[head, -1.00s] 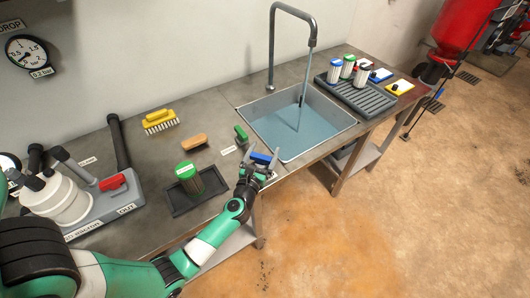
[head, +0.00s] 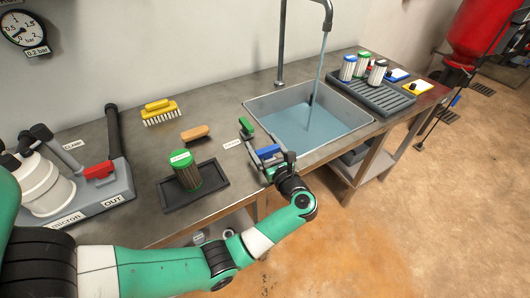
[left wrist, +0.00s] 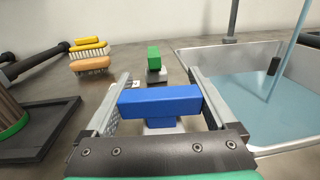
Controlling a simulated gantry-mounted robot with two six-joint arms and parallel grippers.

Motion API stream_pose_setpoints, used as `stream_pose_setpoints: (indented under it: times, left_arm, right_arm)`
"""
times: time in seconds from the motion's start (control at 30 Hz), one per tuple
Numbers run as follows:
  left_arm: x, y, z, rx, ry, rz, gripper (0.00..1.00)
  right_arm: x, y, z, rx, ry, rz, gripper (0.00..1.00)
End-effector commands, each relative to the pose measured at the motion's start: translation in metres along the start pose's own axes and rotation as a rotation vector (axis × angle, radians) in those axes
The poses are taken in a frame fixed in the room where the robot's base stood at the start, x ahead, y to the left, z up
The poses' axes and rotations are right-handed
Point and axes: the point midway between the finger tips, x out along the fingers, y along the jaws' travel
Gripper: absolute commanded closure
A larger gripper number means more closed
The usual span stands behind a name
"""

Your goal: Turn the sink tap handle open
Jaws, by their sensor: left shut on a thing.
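A blue bar-shaped handle (head: 268,152) stands at the bench's front edge, left of the sink (head: 350,137). In the left wrist view the blue handle (left wrist: 160,101) lies crosswise between the finger pads. My left gripper (head: 264,156) is shut on it, one finger at each end. A green handle (head: 246,126) stands just behind it; in the left wrist view this green handle (left wrist: 154,57) is straight ahead, apart from the fingers. Water (head: 317,75) runs from the spout (head: 322,12) into the sink. My right gripper is not in view.
A green-topped filter (head: 185,170) stands in a dark tray (head: 220,182) left of my gripper. A wooden brush (head: 196,133) and a yellow brush (head: 160,112) lie behind. A ribbed drainer (head: 385,103) with several cartridges is right of the sink.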

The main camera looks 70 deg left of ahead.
Motion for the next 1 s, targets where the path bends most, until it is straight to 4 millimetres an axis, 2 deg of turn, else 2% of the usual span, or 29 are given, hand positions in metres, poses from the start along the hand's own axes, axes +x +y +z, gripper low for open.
stream_pose_setpoints:
  times: [0.03,0.2,0.73,0.77,0.8,1.0]
  left_arm:
    - [-0.0001,-0.0003,-0.0044,-0.004,-0.001,0.02,0.66]
    - [-0.0001,0.0019,-0.002,-0.003,-0.001,0.075,0.66]
    - [0.0002,0.0034,0.0004,0.0,0.0,0.101,0.66]
    - [0.0002,0.0034,0.0004,0.0,0.0,0.101,0.06]
    - [0.0002,0.0034,0.0004,0.0,0.0,0.101,0.0]
    - [0.0001,0.0032,0.0002,0.0,0.0,0.099,0.0]
  right_arm:
    - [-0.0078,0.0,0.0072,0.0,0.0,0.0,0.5]
    - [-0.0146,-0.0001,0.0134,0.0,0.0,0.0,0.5]
    - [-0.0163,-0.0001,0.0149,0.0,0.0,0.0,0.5]
    - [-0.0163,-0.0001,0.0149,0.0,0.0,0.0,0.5]
    - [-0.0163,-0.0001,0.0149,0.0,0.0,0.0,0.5]
    - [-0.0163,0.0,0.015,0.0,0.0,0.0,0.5]
